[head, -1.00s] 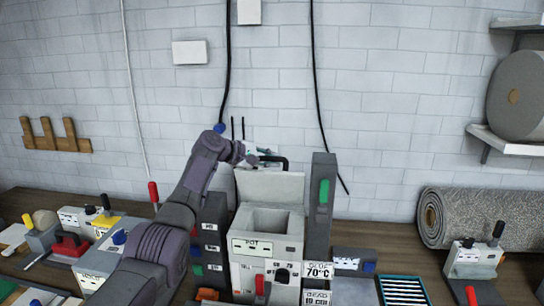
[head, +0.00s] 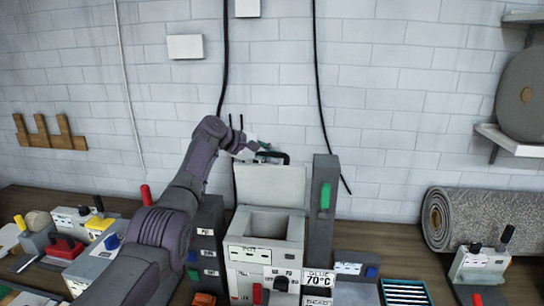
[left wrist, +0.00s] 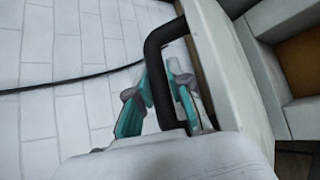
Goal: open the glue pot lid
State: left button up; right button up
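The glue pot (head: 264,254) is a pale grey box with a POT label and a square opening (head: 268,223) on top. Its pale lid (head: 270,186) stands upright at the back, open, with a black handle (head: 272,156) along the top edge. My left gripper (head: 262,146) is at the handle's upper left. In the left wrist view, its teal fingers (left wrist: 159,88) are spread, with the black handle (left wrist: 164,85) passing across between them; whether either touches it is unclear. My right gripper is not in view.
A dark post with a green handle (head: 325,197) stands right of the pot, a dark labelled block (head: 207,245) left of it. Black cables (head: 318,85) hang on the wall. A rolled rug (head: 480,218) lies at the right.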

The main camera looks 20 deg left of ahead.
pick_arm(q)
jog(key=shift+o, duration=0.4)
jog(key=shift+s, duration=0.15)
jog(key=shift+s+a+r, duration=0.1)
jog(key=shift+r, duration=0.05)
jog(key=v, duration=1.1)
jog(key=shift+s+r, duration=0.15)
jog(key=shift+s, duration=0.1)
jog(key=shift+a, duration=0.1)
